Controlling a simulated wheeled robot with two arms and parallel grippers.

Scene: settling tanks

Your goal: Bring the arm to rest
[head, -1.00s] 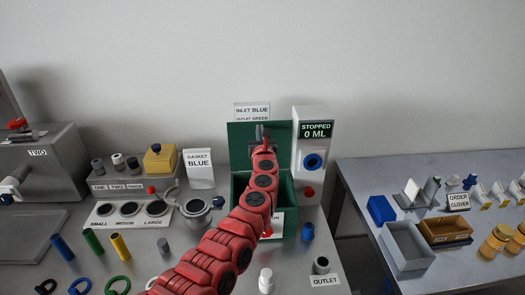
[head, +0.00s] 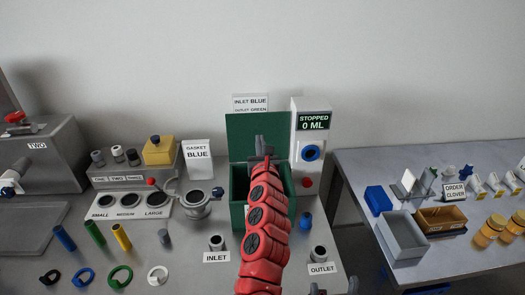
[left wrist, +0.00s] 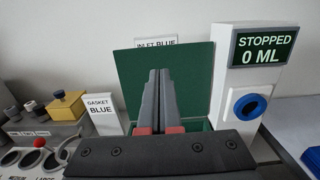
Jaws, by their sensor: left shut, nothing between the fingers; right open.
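My left arm is red and reaches up from the bottom middle of the head view. Its left gripper (head: 261,140) points upward in front of the green box's raised lid (head: 240,128). In the left wrist view the left gripper (left wrist: 160,75) has its two dark fingers together with nothing between them. My right gripper (head: 334,291) shows only as dark tips at the bottom edge of the head view, spread apart.
The green box (head: 238,205) is partly hidden behind my left arm. A white unit (head: 308,160) reading "STOPPED 0 ML" stands right of it. Inlet (head: 217,243) and outlet (head: 319,254) fittings flank the arm. A grey tray (head: 404,240) stands on the right table.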

